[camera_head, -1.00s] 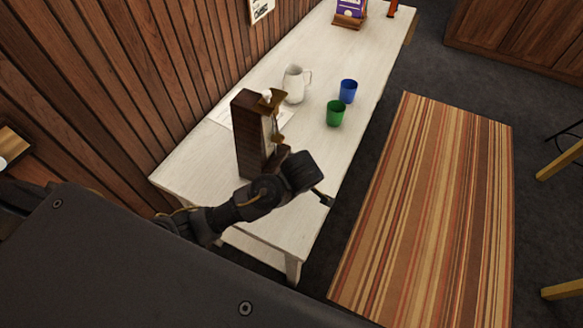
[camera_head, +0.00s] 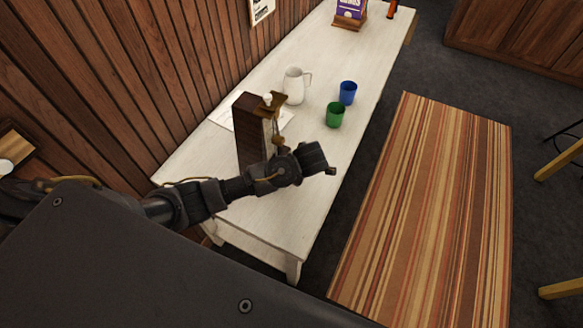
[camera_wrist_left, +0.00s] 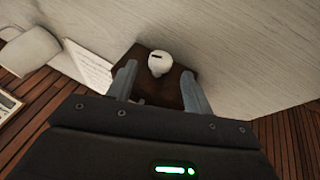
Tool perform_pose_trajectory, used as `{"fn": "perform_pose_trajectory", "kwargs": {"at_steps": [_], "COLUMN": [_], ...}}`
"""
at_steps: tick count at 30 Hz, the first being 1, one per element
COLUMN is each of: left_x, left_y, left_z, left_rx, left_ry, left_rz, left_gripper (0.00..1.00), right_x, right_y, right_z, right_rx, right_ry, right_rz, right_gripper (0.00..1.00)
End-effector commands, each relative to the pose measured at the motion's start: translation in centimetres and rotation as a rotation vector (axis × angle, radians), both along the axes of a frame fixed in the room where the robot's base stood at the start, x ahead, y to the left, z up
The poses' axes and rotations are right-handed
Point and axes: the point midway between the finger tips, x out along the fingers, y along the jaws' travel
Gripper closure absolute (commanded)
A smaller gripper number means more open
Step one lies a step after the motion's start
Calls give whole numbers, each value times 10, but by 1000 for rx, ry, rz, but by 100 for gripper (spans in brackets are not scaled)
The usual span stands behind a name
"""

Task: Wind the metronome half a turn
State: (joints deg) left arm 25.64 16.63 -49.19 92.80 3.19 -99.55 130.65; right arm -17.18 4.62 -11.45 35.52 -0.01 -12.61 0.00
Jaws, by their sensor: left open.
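The metronome (camera_head: 250,127) is a tall dark-wood case standing upright near the table's near end, with brass-coloured parts at its front and top. A small white piece (camera_head: 267,99) shows at its top. In the left wrist view a rounded white knob (camera_wrist_left: 159,65) with a dark slot sits against dark wood (camera_wrist_left: 178,92). My left gripper (camera_wrist_left: 159,69) is open, its two grey fingers on either side of the knob with gaps. I cannot tell if the fingers touch the wood. In the head view my left arm covers the metronome's lower front. My right gripper is not in view.
A white jug (camera_head: 294,85), a green cup (camera_head: 335,114) and a blue cup (camera_head: 347,92) stand beyond the metronome on the white table (camera_head: 232,66). A paper sheet (camera_head: 222,116) lies by it. Wood panelling (camera_head: 120,90) borders the left; a striped rug (camera_head: 425,200) lies right.

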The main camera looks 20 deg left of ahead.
Motion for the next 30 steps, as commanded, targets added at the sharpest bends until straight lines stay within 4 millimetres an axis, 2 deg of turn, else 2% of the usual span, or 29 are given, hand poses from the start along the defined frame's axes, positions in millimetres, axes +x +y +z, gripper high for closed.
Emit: {"fn": "perform_pose_trajectory", "kwargs": {"at_steps": [7,18,28,30], "left_x": [9,11,11,10], "left_y": [11,12,12,12], "left_z": [-25,-30,-30,-30], "left_rx": [1,-1,-1,-1], "left_ry": [2,1,0,1], "left_rz": [1,-1,-1,-1], "left_gripper": [49,49,92,92], "right_x": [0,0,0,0], "right_y": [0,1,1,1], "right_z": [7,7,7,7], "right_rx": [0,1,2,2], "right_ry": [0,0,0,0], "right_rz": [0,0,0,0], "right_gripper": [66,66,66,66]}}
